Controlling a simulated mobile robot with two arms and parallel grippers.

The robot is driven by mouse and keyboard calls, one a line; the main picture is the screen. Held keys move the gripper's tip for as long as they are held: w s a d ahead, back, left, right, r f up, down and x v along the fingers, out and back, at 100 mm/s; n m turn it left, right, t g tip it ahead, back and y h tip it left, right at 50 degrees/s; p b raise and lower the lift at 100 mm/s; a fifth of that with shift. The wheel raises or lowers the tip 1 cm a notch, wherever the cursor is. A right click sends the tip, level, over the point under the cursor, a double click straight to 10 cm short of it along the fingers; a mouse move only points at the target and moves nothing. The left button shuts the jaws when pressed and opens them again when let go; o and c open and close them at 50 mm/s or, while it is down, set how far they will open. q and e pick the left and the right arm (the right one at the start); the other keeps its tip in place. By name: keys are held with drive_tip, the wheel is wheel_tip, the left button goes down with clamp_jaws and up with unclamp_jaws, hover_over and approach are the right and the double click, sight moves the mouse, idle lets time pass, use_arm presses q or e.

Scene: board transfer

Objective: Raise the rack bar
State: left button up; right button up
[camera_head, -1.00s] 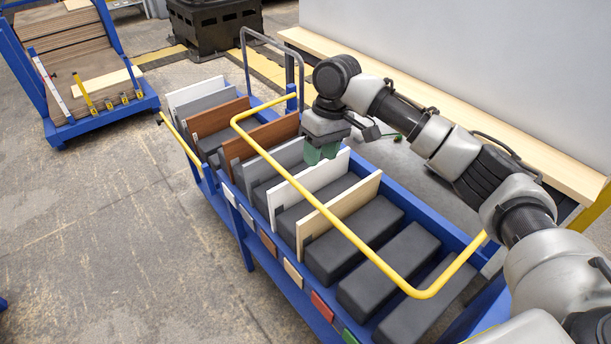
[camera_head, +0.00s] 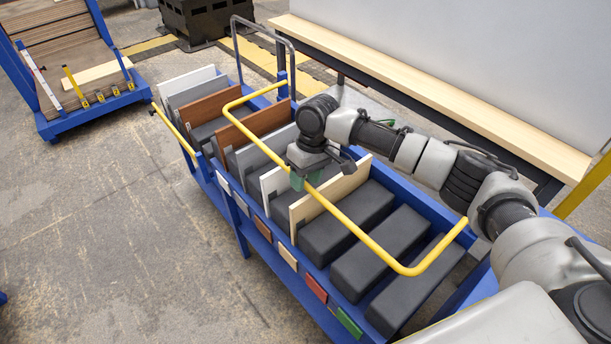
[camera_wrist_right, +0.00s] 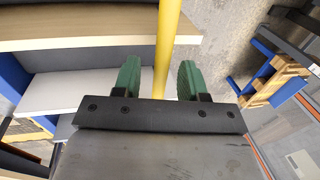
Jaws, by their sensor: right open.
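The rack bar (camera_head: 345,216) is a yellow U-shaped tube lying over the boards of the blue rack trolley (camera_head: 300,259). My right gripper (camera_head: 306,180), with green fingers, is over the long side of the bar, near the white and beige boards. In the right wrist view the yellow bar (camera_wrist_right: 168,40) runs between the two green fingers of the open right gripper (camera_wrist_right: 158,80), closer to the left finger. Contact with the bar cannot be told. My left gripper is not in view.
The trolley holds several upright boards, including a beige one (camera_head: 335,194) and a brown one (camera_head: 205,108), between dark pads (camera_head: 382,244). A long wooden ledge (camera_head: 440,95) runs behind it. A blue cart with stacked sheets (camera_head: 65,50) stands at upper left. The left floor is clear.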

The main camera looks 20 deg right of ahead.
drive_tip(key=c, duration=0.4)
clamp_jaws()
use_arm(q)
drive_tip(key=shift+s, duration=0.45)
use_arm(e)
drive_tip(key=shift+r, duration=0.1)
